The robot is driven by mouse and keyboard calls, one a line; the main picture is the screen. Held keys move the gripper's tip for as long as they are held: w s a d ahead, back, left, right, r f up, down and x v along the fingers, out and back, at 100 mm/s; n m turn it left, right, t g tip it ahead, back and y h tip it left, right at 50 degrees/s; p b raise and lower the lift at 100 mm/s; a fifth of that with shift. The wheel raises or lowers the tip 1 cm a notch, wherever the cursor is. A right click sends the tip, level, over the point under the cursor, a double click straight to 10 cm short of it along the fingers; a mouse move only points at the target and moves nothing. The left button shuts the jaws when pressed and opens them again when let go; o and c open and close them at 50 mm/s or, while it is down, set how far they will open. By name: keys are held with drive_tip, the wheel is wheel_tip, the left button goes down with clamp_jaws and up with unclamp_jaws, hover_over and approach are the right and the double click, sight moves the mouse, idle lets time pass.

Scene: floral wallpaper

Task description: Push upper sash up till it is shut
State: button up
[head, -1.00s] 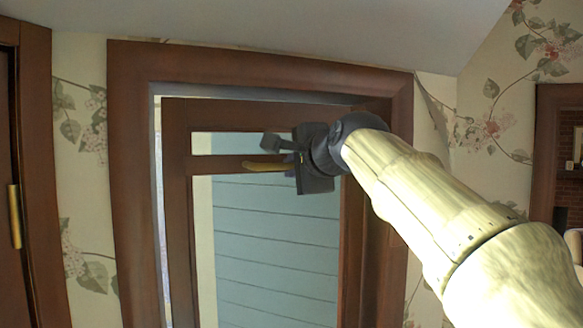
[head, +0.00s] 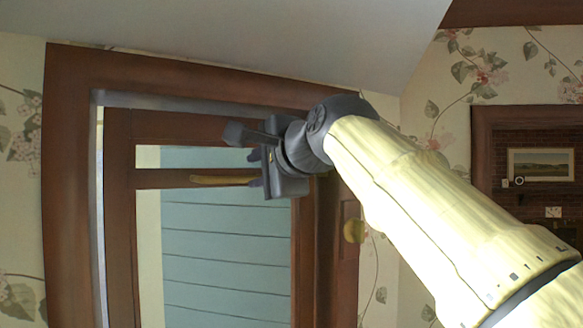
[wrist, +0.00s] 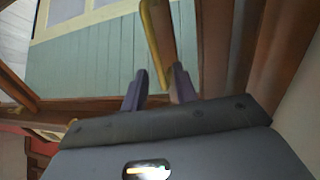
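The window's brown wooden sash (head: 120,215) stands inside a brown frame in the head view. A narrow grey strip shows between its top rail and the frame's head. A yellow bar handle (head: 222,180) lies along the sash's cross rail (head: 155,179); the bar also shows in the wrist view (wrist: 158,35). My gripper (head: 256,168) is at the right end of this bar. In the wrist view its two dark fingers (wrist: 159,88) are apart, close to the rail and bar. I cannot tell whether they touch them.
The brown window frame (head: 65,170) surrounds the sash. A sloped white ceiling (head: 250,40) hangs low above it. Floral wallpaper and an opening with a picture (head: 541,164) are farther right.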

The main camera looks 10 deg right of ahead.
drive_tip(key=b+v, duration=0.2)
drive_tip(key=v, duration=0.8)
drive_tip(key=shift+d, duration=0.2)
drive_tip(key=shift+s+r, duration=0.1)
drive_tip(key=w+d+f+n+g+h+b, duration=0.1)
drive_tip(key=w+f, duration=0.3)
drive_tip(key=f, duration=0.5)
drive_tip(key=w+d+f+n+g+h+b, duration=0.1)
drive_tip(key=w+f+g+h, duration=0.15)
drive_tip(key=f, duration=0.65)
drive_tip(key=w+d+f+n+b, duration=0.1)
drive_tip(key=w+f, duration=0.3)
drive_tip(key=f, duration=0.5)
wheel_tip(320, 180, down, 20)
drive_tip(key=s+d+n+g+h+b, duration=0.1)
drive_tip(key=d+n+g+h+b, duration=0.1)
drive_tip(key=d+n+g, duration=0.15)
drive_tip(key=s+d+f+n+g+b, duration=0.1)
drive_tip(key=s+f+n, duration=0.1)
drive_tip(key=s+f, duration=0.3)
drive_tip(key=s+d+f+n+g+h+b, duration=0.1)
drive_tip(key=s+f, duration=0.4)
drive_tip(key=f, duration=0.6)
drive_tip(key=s+d+f+n+g+b, duration=0.1)
drive_tip(key=s+f+n+g, duration=0.1)
drive_tip(key=s+f, duration=0.3)
wheel_tip(320, 180, down, 4)
drive_tip(key=shift+s+d+r+n+g, duration=0.15)
drive_tip(key=shift+s+d+n+g, duration=0.15)
drive_tip(key=shift+n, duration=0.35)
